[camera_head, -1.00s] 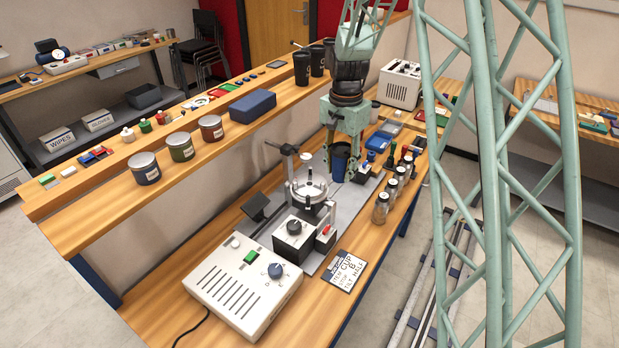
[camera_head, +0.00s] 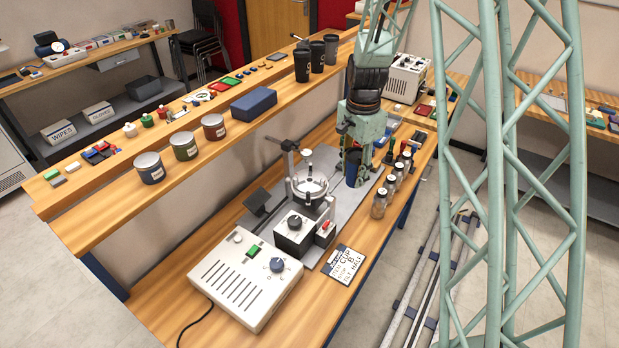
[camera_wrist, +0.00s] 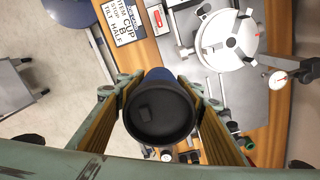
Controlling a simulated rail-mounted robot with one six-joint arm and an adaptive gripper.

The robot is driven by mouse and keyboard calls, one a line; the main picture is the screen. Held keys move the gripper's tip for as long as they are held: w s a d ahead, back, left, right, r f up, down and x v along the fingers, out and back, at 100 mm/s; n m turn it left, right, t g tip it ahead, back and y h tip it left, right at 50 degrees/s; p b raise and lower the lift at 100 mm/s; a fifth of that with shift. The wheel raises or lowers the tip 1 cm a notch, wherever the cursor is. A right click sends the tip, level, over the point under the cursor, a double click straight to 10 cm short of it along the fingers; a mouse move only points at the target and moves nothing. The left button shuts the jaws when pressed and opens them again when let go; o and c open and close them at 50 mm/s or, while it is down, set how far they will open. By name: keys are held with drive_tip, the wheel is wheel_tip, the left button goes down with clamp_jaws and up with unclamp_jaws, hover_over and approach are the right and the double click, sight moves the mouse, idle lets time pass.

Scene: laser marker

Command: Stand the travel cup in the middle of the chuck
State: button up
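The travel cup is dark blue with a black top. It shows in the wrist view (camera_wrist: 158,112) between my gripper's fingers, and in the head view (camera_head: 354,168) partly behind them. My gripper (camera_head: 356,172) is shut on its sides, with brown pads against it left and right in the wrist view (camera_wrist: 158,104). The cup looks upright; I cannot tell its height above the plate. The round silver chuck (camera_head: 310,188) is to the left of the cup in the head view and at the upper right in the wrist view (camera_wrist: 215,52). No cup stands on it.
A post with a clamp arm (camera_head: 290,162) stands beside the chuck, and a dial gauge (camera_wrist: 279,76) shows near it. Several glass jars (camera_head: 380,204) line the bench's right edge. A printed card (camera_head: 343,265) and a control box (camera_head: 245,278) lie in front.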

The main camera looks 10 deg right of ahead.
drive_tip(key=w+a, duration=0.3)
drive_tip(key=a, duration=0.1)
drive_tip(key=w+a+f+p, duration=0.1)
drive_tip(key=w+a, duration=0.3)
drive_tip(key=w+a+p, duration=0.1)
drive_tip(key=w+a, duration=0.2)
drive_tip(key=a, duration=0.1)
drive_tip(key=shift+w+f, duration=0.25)
drive_tip(key=shift+f, duration=1.75)
drive_tip(key=shift+f, duration=0.2)
drive_tip(key=o, duration=0.7)
drive_tip(key=shift+c, duration=0.2)
drive_tip(key=shift+r, duration=0.2)
wheel_tip(320, 180, up, 12)
